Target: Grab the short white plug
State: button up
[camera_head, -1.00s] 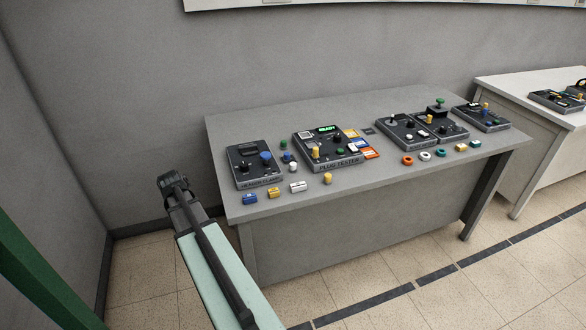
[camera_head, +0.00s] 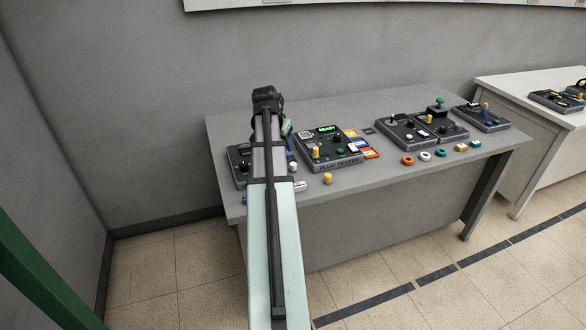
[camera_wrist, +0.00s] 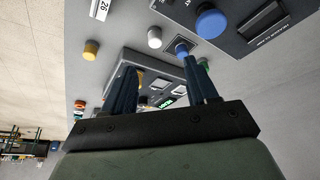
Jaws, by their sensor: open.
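The short white plug (camera_wrist: 154,37) stands on the table as a small round cylinder in the wrist view, beyond my fingertips. In the head view, a small white plug (camera_head: 292,167) shows just right of my arm. My gripper (camera_wrist: 162,63) is open, with two dark blue fingers apart and nothing visible between them. A blue plug (camera_wrist: 182,48) is close to the right fingertip, and a green plug (camera_wrist: 205,64) is partly behind that finger. In the head view my arm hides the fingers.
A yellow plug (camera_wrist: 91,49) and a white block marked 26 (camera_wrist: 100,8) stand nearby. The plug tester (camera_head: 333,150) is right of my arm. A dark device (camera_head: 240,165) is partly behind it.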

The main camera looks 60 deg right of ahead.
jog(key=s, duration=0.1)
send_over(293, 164)
jog(key=a, duration=0.2)
notch_tip(293, 164, down, 7)
jog(key=shift+w+r, duration=0.1)
jog(key=shift+w, duration=0.05)
jog(key=shift+x, duration=3)
jog(key=shift+a, duration=0.15)
grip_shut()
jog(key=shift+r, duration=0.1)
